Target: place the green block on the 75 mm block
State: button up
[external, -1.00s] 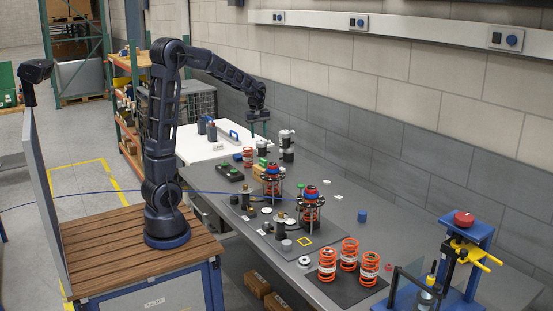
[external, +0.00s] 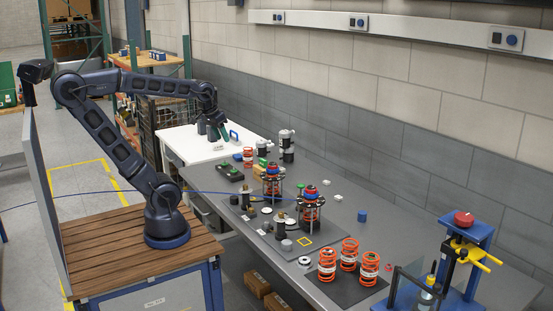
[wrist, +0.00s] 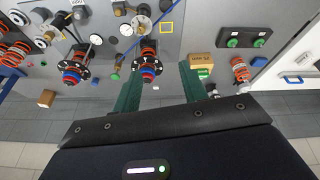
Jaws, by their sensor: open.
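A small green block (external: 262,162) shows at the far part of the grey bench, against a tan block (external: 260,171). In the wrist view the green block (wrist: 203,74) is at the lower edge of the labelled tan block (wrist: 202,62); I cannot tell whether it is on it or behind it. No 75 mm marking is readable, so I cannot say for sure which block that is. My gripper (external: 218,138) is raised over the white table, left of these blocks. In the wrist view my gripper (wrist: 160,86) has its green fingers spread with nothing between them.
Caged spring assemblies (external: 273,182) with red and blue tops stand upright on the bench. A dark box with green buttons (external: 230,173) and an orange spring (external: 248,157) are near the blocks. Loose orange springs (external: 348,254) stand on a dark mat. A tiled wall (external: 420,150) runs behind.

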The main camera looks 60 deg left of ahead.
jog(key=shift+s+d+f+m+t, duration=0.1)
jog(key=shift+s+d+f+m, duration=0.2)
jog(key=shift+s, duration=0.4)
jog(key=shift+s+d+f+m+t, duration=0.1)
jog(key=shift+s+m, duration=0.35)
jog(key=shift+s, duration=0.25)
jog(key=shift+s+d+f+m+t, duration=0.1)
jog(key=shift+s+d+f+m, duration=0.2)
jog(key=shift+s, duration=0.4)
jog(key=shift+a+r, duration=0.1)
